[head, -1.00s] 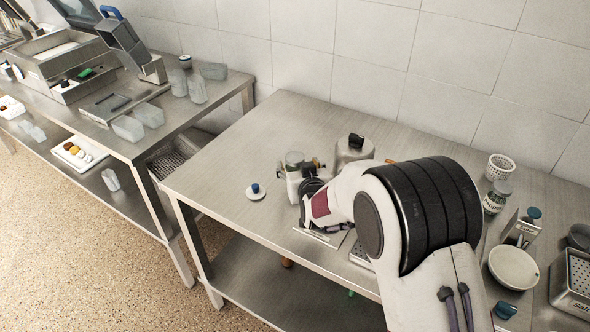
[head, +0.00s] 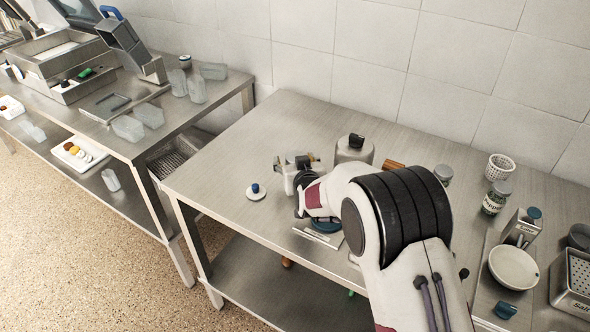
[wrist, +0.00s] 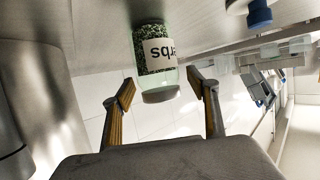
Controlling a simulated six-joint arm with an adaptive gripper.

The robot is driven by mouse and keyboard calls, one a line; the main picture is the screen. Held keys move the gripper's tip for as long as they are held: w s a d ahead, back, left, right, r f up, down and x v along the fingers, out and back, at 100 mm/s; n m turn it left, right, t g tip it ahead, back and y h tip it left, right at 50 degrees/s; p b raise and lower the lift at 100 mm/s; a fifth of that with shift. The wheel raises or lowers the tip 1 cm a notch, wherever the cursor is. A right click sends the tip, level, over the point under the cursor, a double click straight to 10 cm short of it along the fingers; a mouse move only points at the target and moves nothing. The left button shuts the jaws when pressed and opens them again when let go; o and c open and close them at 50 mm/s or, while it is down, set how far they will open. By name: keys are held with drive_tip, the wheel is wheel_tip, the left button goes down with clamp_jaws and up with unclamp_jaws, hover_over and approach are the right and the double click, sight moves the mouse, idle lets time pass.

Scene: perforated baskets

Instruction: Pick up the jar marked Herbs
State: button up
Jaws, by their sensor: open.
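The Herbs jar (wrist: 158,55) shows in the wrist view as a clear jar of green flakes with a white label, partly readable and upside down, and a grey lid. My gripper (wrist: 163,88) is open. Its two yellow-brown fingers stand on either side of the jar's lid end, with gaps on both sides, so nothing is gripped. In the head view my gripper (head: 296,168) is over the left part of the steel table, and I cannot clearly make out the jar there.
A steel canister with a black knob (head: 354,150) stands close behind my gripper. A Pepper jar (head: 495,198) and a white basket (head: 500,167) stand at the right. The table's left corner is clear.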

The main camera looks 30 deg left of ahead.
drive_tip(key=c, duration=1.4)
drive_tip(key=shift+o, duration=0.2)
drive_tip(key=shift+r, duration=0.1)
drive_tip(key=shift+r, duration=4.95)
